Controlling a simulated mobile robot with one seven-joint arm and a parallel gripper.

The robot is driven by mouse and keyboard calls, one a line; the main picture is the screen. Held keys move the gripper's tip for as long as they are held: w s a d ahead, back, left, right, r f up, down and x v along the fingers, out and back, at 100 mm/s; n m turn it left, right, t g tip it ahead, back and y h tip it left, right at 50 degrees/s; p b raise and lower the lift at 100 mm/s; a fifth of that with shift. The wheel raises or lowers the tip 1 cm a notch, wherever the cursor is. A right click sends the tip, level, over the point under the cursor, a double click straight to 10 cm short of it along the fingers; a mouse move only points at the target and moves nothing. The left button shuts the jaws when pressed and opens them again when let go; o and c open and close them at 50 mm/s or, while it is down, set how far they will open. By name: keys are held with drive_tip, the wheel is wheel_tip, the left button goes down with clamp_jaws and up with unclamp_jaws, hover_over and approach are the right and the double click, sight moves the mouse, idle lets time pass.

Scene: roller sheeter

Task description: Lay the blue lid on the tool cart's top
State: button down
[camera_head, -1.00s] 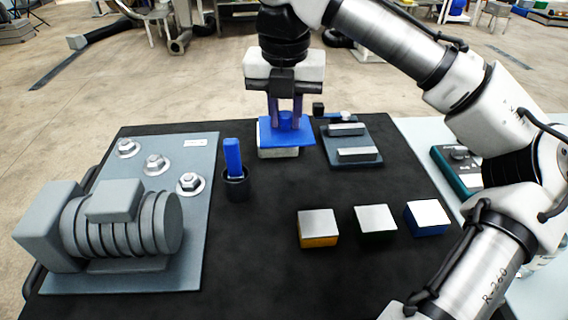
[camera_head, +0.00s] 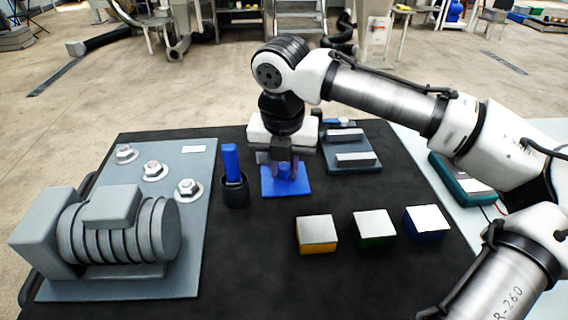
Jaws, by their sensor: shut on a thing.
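The blue lid (camera_head: 271,187) is a flat square plate with a blue knob. It is level, at or just above the black top of the tool cart (camera_head: 258,270). I cannot tell whether its underside touches. My gripper (camera_head: 285,170) points down from above and is shut on the lid's knob.
A black cup with a blue block (camera_head: 232,160) stands close left of the lid. A grey plate with two bars (camera_head: 348,147) lies behind right. Orange (camera_head: 317,233), green (camera_head: 374,228) and blue (camera_head: 427,222) boxes with pale tops stand front right. A grey motor (camera_head: 120,230) fills the left. The front middle is clear.

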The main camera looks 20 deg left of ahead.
sight(283, 182)
drive_tip(key=shift+f, duration=0.15)
drive_tip(key=c, duration=1.2)
unclamp_jaws()
drive_tip(key=shift+c, duration=0.2)
wheel_tip(283, 182, up, 12)
drive_tip(key=s, duration=0.1)
drive_tip(key=shift+s, duration=0.2)
drive_tip(key=shift+d, duration=0.1)
